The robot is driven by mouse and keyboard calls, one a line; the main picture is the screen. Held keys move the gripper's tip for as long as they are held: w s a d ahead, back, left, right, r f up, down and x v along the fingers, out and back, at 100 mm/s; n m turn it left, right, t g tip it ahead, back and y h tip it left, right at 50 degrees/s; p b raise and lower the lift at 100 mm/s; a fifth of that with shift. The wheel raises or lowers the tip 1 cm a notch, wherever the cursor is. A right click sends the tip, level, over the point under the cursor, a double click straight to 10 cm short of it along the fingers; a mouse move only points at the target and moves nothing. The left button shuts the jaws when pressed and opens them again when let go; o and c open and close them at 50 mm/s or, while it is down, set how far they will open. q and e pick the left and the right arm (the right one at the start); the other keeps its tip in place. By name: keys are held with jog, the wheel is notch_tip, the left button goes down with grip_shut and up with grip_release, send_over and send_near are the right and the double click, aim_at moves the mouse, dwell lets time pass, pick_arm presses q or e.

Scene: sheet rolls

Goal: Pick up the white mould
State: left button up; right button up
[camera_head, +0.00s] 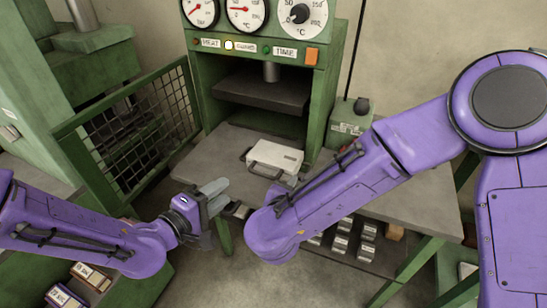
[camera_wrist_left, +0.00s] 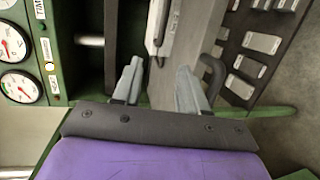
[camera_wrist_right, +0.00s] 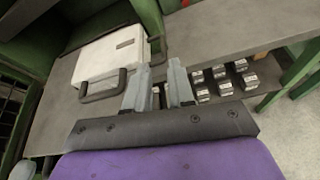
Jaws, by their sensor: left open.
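The white mould (camera_head: 278,156) is a flat white case with dark handles, lying on the grey table in front of the press. In the right wrist view the mould (camera_wrist_right: 110,55) lies left of the fingers, with a dark handle toward me. My left gripper (camera_head: 218,198) is open and empty, left of the mould and apart from it. In the left wrist view, dark handles show near its fingers (camera_wrist_left: 157,88). My right gripper (camera_wrist_right: 158,78) shows a narrow gap with nothing held, in front of the table. In the head view my right forearm mostly hides it.
The green press (camera_head: 262,95) with gauges stands behind the mould. A mesh guard (camera_head: 135,130) stands open at left. The grey table (camera_head: 415,190) is bare to the right. Several metal blocks (camera_head: 340,243) sit on the shelf below. Labelled boxes (camera_head: 90,275) are at lower left.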

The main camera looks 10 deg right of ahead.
aim_at(310, 168)
pick_arm(q)
jog(key=shift+w+d, duration=0.1)
jog(key=shift+d, duration=0.35)
jog(key=x, duration=1)
jog(key=shift+w+f, duration=0.15)
jog(key=shift+w, duration=0.05)
pick_arm(e)
jog(key=x, duration=1.1)
jog(key=shift+s+d, duration=0.1)
jog(key=shift+s, duration=0.05)
pick_arm(q)
jog(key=shift+s, duration=0.1)
jog(key=shift+a, duration=0.1)
jog(key=c, duration=0.3)
pick_arm(e)
jog(key=shift+s+r, duration=0.1)
jog(key=c, duration=0.4)
pick_arm(q)
grip_shut()
pick_arm(e)
grip_shut()
